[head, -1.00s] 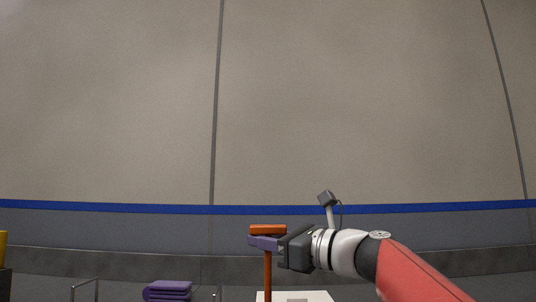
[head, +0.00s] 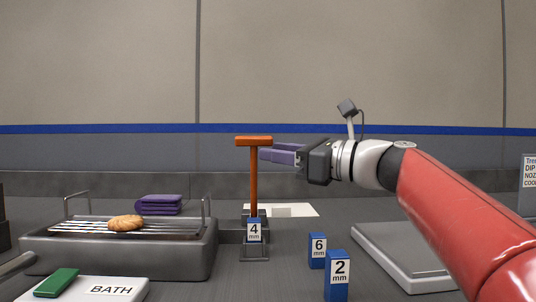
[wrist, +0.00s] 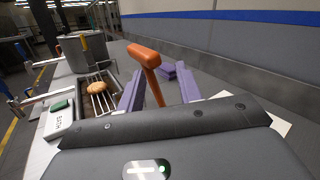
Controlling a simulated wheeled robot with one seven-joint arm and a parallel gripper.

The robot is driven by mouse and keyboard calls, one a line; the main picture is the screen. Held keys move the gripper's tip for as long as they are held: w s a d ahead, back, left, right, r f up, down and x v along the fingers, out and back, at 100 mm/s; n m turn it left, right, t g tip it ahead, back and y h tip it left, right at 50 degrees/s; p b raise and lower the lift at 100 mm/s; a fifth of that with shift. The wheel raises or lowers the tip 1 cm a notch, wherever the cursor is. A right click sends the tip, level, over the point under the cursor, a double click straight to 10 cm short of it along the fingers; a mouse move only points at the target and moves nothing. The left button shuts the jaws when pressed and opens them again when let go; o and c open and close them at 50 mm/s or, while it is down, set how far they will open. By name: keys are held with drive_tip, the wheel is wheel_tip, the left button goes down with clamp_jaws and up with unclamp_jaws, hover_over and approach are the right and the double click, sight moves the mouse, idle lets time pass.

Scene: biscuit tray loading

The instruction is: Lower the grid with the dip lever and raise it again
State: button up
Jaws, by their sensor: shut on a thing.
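The dip lever (head: 254,180) is an orange post with a crossbar on top, standing upright right of the bath (head: 200,258). The grid (head: 70,232) is a wire rack with upright end handles; it lies level at about the bath's rim and carries a biscuit (head: 126,223). My gripper (head: 262,154) reaches in from the right at the lever's upper post, just below the crossbar. In the wrist view the lever (wrist: 150,70) rises between the two purple fingers (wrist: 158,90). My gripper is shut on the lever, though the finger contact is hard to see.
Blue blocks marked 4 (head: 254,230), 6 (head: 317,250) and 2 (head: 338,276) stand before and right of the lever. A BATH label plate with a green piece (head: 57,282) is front left. A purple cloth (head: 158,205) lies behind the bath. A pale tray (head: 390,262) is at right.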

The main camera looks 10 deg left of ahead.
drive_tip(key=shift+s+d+r, duration=0.15)
drive_tip(key=shift+s+d, duration=0.2)
drive_tip(key=shift+d, duration=0.45)
drive_tip(key=shift+s+d+r, duration=0.15)
drive_tip(key=shift+s+d, duration=0.2)
drive_tip(key=shift+d, duration=0.45)
drive_tip(key=shift+a, duration=0.1)
